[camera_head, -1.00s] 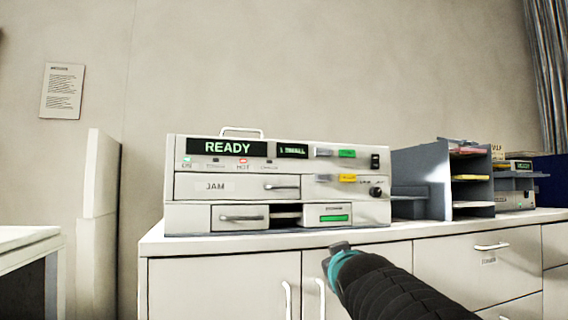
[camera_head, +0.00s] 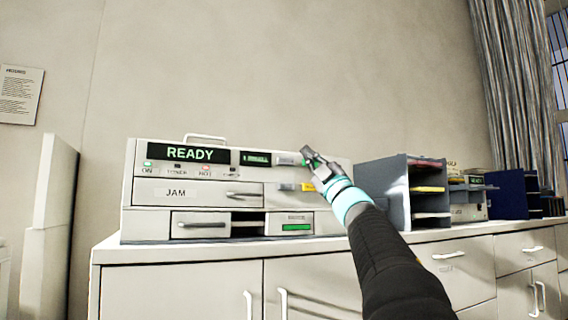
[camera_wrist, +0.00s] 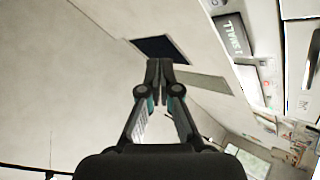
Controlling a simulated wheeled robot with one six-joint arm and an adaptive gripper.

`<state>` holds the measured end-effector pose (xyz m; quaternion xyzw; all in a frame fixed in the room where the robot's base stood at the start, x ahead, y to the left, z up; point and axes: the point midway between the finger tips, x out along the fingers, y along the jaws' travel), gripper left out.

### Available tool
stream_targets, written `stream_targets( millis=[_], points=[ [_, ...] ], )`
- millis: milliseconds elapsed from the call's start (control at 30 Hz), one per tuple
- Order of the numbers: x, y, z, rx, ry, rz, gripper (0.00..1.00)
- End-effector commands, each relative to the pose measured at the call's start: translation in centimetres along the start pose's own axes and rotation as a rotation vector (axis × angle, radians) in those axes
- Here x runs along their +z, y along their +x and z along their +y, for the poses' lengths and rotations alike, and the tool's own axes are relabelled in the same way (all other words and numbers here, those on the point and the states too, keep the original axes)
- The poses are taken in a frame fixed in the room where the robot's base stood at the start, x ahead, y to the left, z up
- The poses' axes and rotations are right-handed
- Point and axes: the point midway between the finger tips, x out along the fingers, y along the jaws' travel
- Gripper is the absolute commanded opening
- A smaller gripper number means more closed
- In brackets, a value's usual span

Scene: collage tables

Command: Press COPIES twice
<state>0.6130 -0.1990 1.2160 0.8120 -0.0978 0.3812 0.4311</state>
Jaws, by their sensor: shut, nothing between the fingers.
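A white copier (camera_head: 190,146) stands on the cabinet top, with a READY display (camera_head: 190,153) and a smaller lit display (camera_head: 256,158) at its upper front. A grey button (camera_head: 287,159) is right of the small display. A yellow button (camera_head: 288,187) is lower and partly hidden by my arm. I cannot read which button is COPIES. My gripper (camera_head: 306,152) is shut and empty, in front of the copier's upper right panel, covering most of the green button there.
A grey paper sorter (camera_head: 384,190) stands right of the copier, close to my arm. Another small device (camera_head: 468,198) and dark blue boxes (camera_head: 507,194) are farther right. The cabinet (camera_head: 180,285) is below.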

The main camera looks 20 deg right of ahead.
Motion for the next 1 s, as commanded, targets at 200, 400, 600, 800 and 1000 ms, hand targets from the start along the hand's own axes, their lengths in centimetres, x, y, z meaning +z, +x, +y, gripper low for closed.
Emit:
stream_targets(
  millis=[200, 400, 600, 800, 1000],
  points=[
    [0.1, 0.3, -0.1, 0.000, 0.002, -0.001, 0.00],
    [1.0, 1.6, -1.0, -0.001, 0.005, -0.002, 0.00],
    [2.2, 3.4, -2.2, -0.001, 0.004, -0.003, 0.00],
    [3.4, 5.0, -3.4, -0.001, 0.003, -0.003, 0.00],
    [4.2, 5.9, -4.2, 0.000, 0.002, -0.003, 0.00]
  ],
)
